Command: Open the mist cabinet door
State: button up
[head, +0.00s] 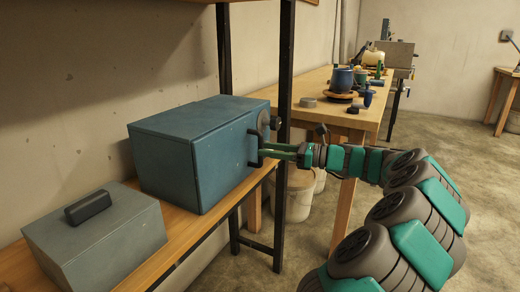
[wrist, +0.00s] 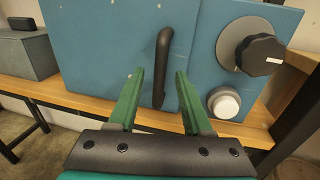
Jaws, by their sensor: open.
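The mist cabinet (head: 165,150) is a blue box on a wooden shelf, and its door (head: 225,155) looks closed. In the wrist view the door front (wrist: 110,45) carries a black vertical bar handle (wrist: 162,65), with a black knob (wrist: 258,55) on a grey disc and a white round button (wrist: 224,103) to its right. My gripper (wrist: 160,75) is open, with its green fingers on either side of the handle's lower part. I cannot tell whether they touch it. In the head view my gripper (head: 268,150) reaches the handle (head: 254,147) from the right.
A grey box with a black handle (head: 95,235) sits left of the cabinet on the shelf (head: 185,240). A workbench (head: 345,115) with pots and tools is behind; open floor lies to the right.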

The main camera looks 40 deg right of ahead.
aim_at(260, 162)
jog(key=shift+x, duration=1.5)
jog(key=shift+c, duration=0.2)
grip_shut()
